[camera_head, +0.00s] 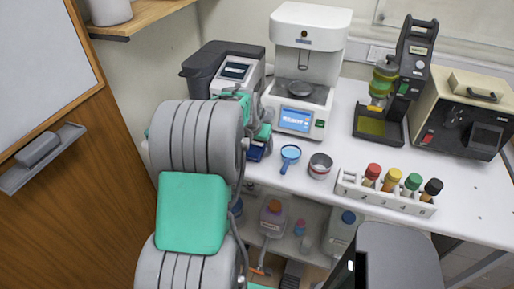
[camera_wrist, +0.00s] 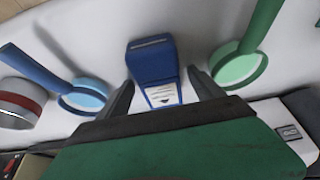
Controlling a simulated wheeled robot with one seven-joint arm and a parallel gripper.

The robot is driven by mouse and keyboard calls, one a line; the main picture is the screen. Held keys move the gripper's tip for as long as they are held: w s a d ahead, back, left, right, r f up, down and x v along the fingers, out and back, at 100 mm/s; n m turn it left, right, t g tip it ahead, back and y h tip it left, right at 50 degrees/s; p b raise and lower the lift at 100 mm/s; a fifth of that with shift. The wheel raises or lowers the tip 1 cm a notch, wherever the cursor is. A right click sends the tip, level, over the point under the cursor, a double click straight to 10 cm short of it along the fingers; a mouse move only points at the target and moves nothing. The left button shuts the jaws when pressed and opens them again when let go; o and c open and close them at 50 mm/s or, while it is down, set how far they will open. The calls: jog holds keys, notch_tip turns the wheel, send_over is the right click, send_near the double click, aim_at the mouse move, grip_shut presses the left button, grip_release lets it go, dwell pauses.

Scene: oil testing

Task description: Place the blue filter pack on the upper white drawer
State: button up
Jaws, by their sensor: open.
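The blue filter pack (camera_wrist: 152,62), a small blue box with a white printed label, lies on the white tabletop in the wrist view. My gripper (camera_wrist: 163,92) is open, with one dark finger on each side of the pack's near, labelled end. I see small gaps between the fingers and the pack. In the head view a small blue piece of the pack (camera_head: 255,151) shows beside my arm, which hides most of that spot. I cannot make out an upper white drawer in either view.
A blue-handled round tool (camera_wrist: 82,96) lies left of the pack and a green one (camera_wrist: 238,66) right. A tin (camera_head: 320,165) and a rack of capped bottles (camera_head: 385,193) stand farther right. A white machine (camera_head: 307,55) stands behind.

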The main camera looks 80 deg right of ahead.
jog(key=shift+f, duration=0.1)
jog(key=shift+c, duration=0.5)
jog(key=c, duration=1.5)
grip_shut()
